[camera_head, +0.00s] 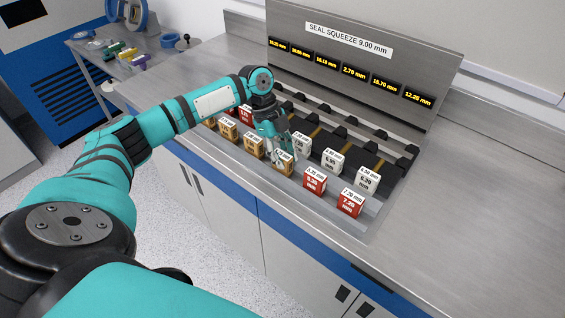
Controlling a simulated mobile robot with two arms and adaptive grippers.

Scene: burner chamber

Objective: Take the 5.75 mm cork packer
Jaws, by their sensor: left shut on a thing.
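My left gripper (279,150) reaches down over the front row of packers on the bench. It is shut on a tan cork packer (283,166), whose label is too small and partly covered to read surely. That packer is still low in the row, and I cannot tell whether it is lifted. Two more tan cork packers, one (253,147) close by and one (228,131) further left, stand to its left. My right gripper is out of view.
Red packers (314,181) (350,204) stand to the right. White packers (332,162) (368,181) stand just behind. A black slotted rack (345,135) and a grey panel reading "SEAL SQUEEZE 9.00 mm" (360,60) rise behind. The bench top (480,190) is clear on the right.

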